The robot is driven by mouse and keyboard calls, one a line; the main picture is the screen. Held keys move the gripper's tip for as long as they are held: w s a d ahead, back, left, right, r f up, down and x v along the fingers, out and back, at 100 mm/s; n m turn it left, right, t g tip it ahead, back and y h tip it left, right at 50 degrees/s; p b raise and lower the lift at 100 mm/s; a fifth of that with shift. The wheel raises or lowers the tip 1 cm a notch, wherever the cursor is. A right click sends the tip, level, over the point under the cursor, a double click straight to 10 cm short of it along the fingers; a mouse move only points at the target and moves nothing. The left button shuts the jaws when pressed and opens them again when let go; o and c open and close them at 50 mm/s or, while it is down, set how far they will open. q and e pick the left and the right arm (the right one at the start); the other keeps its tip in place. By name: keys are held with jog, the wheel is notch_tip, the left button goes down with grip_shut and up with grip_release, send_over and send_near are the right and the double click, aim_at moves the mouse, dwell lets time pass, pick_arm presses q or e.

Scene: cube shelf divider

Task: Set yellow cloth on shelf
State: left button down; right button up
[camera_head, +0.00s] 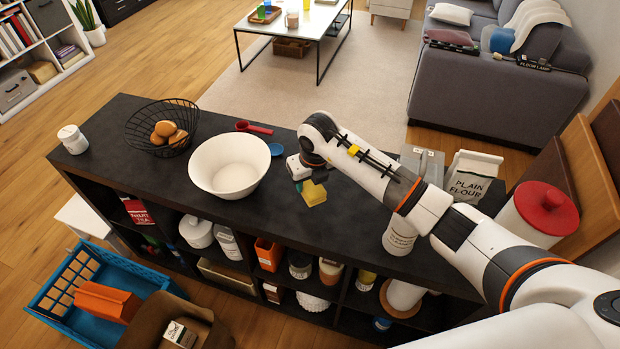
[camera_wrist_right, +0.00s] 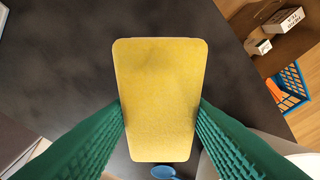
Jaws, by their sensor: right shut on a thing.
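The yellow cloth (camera_head: 313,193) is a flat, round-cornered yellow piece held over the front part of the black shelf unit's top, just right of the white bowl. In the right wrist view the cloth (camera_wrist_right: 160,95) fills the middle, between two green ridged fingers. My right gripper (camera_head: 304,178) is shut on it; the same gripper (camera_wrist_right: 160,118) shows both fingers pressed against the cloth's sides. The black shelf unit (camera_head: 330,222) has open compartments below its top, several holding jars and boxes. My left gripper is not in view.
The white bowl (camera_head: 230,165), blue spoon (camera_head: 275,149), red scoop (camera_head: 254,127) and wire basket (camera_head: 163,125) of eggs stand on the top. A flour bag (camera_head: 472,180) and canister (camera_head: 400,235) stand right. A blue crate (camera_head: 62,300) is on the floor.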

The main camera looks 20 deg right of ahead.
notch_tip(320, 180, down, 5)
jog(key=b, duration=0.3)
jog(key=shift+f+b, duration=0.2)
jog(key=shift+b, duration=0.15)
jog(key=shift+f+b, duration=0.35)
jog(key=shift+f, duration=0.1)
jog(key=shift+f+b, duration=0.35)
jog(key=shift+f, duration=0.1)
jog(key=o, duration=0.9)
jog(key=o, duration=0.5)
jog(key=shift+o, duration=0.2)
jog(key=shift+r, duration=0.1)
